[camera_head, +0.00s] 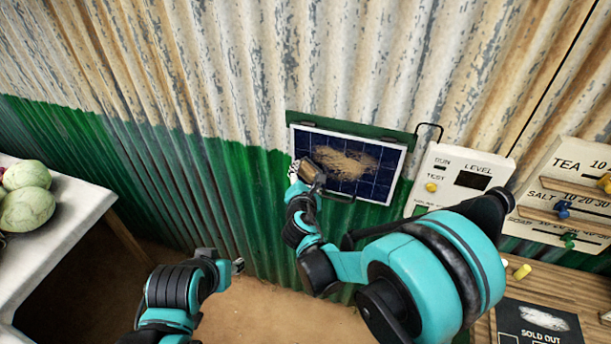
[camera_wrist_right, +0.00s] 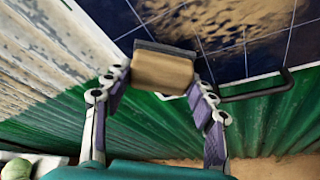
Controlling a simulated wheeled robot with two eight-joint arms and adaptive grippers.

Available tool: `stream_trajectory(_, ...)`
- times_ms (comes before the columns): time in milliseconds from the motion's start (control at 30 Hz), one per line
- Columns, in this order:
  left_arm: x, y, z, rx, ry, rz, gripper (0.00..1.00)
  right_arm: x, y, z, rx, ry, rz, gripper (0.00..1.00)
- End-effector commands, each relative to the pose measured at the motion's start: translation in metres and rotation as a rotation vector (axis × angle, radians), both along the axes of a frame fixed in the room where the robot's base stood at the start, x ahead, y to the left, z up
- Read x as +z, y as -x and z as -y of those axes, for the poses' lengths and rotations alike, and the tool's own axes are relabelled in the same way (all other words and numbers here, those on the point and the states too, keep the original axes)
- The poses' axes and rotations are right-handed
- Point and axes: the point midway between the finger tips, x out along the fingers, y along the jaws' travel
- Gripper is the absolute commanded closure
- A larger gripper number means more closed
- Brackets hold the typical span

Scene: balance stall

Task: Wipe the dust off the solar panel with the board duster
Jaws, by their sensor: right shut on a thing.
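The solar panel (camera_head: 384,178) is a dark blue panel with a white frame on the corrugated wall. A sandy patch of dust (camera_head: 345,161) lies across its upper middle; the dust also shows in the right wrist view (camera_wrist_right: 215,20). My right gripper (camera_head: 308,174) is at the panel's left edge. It is shut on the board duster (camera_wrist_right: 163,70), a tan block with a dark grey pad facing the panel. The duster is at the panel's lower left part; I cannot tell if it touches. My left gripper (camera_head: 238,266) is low and away from the panel; its fingers are too small to judge.
A meter box (camera_head: 462,180) with a yellow knob is right of the panel, joined by a black cable. A price board (camera_head: 575,190) with pegs is farther right. A wooden counter (camera_head: 470,325) is at lower right. A white table (camera_head: 60,235) with green melons is at left.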

Motion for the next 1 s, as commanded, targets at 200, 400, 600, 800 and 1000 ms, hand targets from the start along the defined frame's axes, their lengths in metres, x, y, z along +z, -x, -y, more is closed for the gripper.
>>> stream_trajectory(200, 0.0, 0.0, 0.0, 0.0, 0.0, 0.0, 0.6, 0.0, -0.002, 0.001, 0.0, 0.0, 0.0, 0.67)
stream_trajectory(400, -0.001, 0.0, 0.0, 0.0, 0.0, 0.0, 0.6, 0.0, -0.006, 0.002, 0.0, 0.001, -0.001, 0.67)
stream_trajectory(600, -0.001, 0.0, 0.0, 0.0, 0.0, 0.0, 0.6, 0.0, -0.009, 0.003, 0.0, 0.001, 0.0, 0.67)
stream_trajectory(800, -0.002, 0.0, 0.0, 0.0, 0.0, 0.0, 0.6, 0.0, -0.013, 0.004, 0.0, 0.0, 0.0, 0.67)
stream_trajectory(1000, -0.002, 0.0, 0.0, 0.0, 0.0, 0.0, 0.6, 0.0, -0.017, 0.006, 0.0, 0.0, 0.0, 0.67)
